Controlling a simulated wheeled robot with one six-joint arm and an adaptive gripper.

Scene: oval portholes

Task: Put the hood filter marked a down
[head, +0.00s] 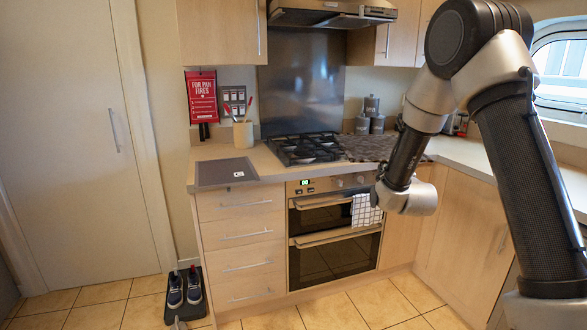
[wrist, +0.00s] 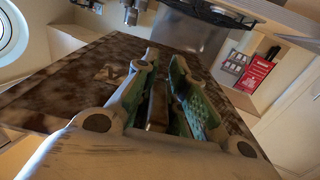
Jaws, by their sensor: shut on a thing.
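A flat, dark brown mottled panel (head: 368,147), apparently the hood filter, shows beside my forearm, over the right side of the hob and the counter. It fills much of the wrist view (wrist: 75,82) and bears a paler mark that I cannot read clearly. My gripper (wrist: 164,62) is shut on this filter, with a dark bar between its green-padded fingers. In the head view my wrist hides the fingers. I cannot tell whether the filter touches anything below. A dark grey mat (head: 212,173) with a small white label lies on the left counter.
The gas hob (head: 302,148) is left of the filter. A utensil pot (head: 243,134) stands behind the mat, and canisters (head: 370,115) stand behind the filter. The extractor hood (head: 332,13) hangs above. Shoes (head: 184,288) sit on the floor at left.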

